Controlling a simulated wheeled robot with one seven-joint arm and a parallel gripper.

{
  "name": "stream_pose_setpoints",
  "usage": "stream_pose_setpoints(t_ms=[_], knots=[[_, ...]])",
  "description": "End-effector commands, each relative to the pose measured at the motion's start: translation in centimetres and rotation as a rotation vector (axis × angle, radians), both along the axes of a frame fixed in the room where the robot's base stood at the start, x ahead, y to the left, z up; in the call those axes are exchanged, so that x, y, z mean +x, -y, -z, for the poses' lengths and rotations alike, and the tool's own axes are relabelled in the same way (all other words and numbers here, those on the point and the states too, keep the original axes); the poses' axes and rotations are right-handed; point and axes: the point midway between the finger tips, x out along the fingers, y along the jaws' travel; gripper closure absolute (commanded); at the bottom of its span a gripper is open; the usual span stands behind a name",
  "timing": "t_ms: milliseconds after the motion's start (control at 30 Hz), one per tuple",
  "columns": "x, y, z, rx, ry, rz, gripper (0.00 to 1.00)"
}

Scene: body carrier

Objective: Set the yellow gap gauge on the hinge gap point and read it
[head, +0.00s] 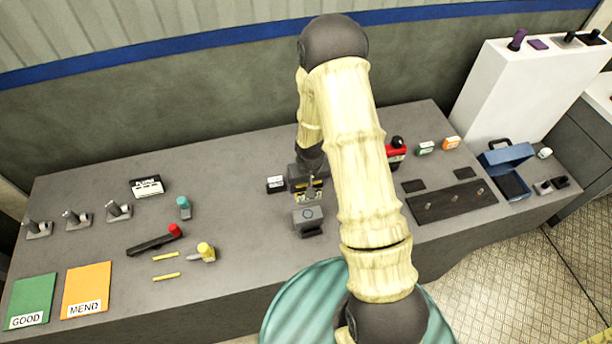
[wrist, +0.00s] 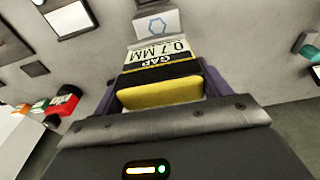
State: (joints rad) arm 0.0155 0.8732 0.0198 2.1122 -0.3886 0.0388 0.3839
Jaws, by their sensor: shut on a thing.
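My gripper (head: 306,186) is low over the middle of the bench in the head view. In the wrist view my gripper (wrist: 162,88) is shut on the yellow gap gauge (wrist: 160,94), with a dark finger at each side. The gauge has a black band and a pale label reading GAP 0.7 MM, seen upside down. Just beyond its far end is a grey block (wrist: 157,24) with a blue hexagon mark. This grey block (head: 308,218) also shows in front of my gripper in the head view. I cannot tell whether gauge and block touch. No hinge gap point is clearly identifiable.
Green GOOD (head: 32,298) and orange MEND (head: 87,287) mats lie at the left. A red-ended tool (head: 155,240) and a yellow-headed tool (head: 204,252) lie left of the block. A dark plate (head: 451,200) and an open blue case (head: 507,158) are at the right.

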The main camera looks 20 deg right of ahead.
Motion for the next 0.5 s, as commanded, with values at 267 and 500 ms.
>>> stream_pose_setpoints(t_ms=[267,500], knots=[[0.0,0.0,0.0,0.000,0.001,0.000,0.81],[0.0,0.0,1.2,0.000,0.001,-0.001,0.81]])
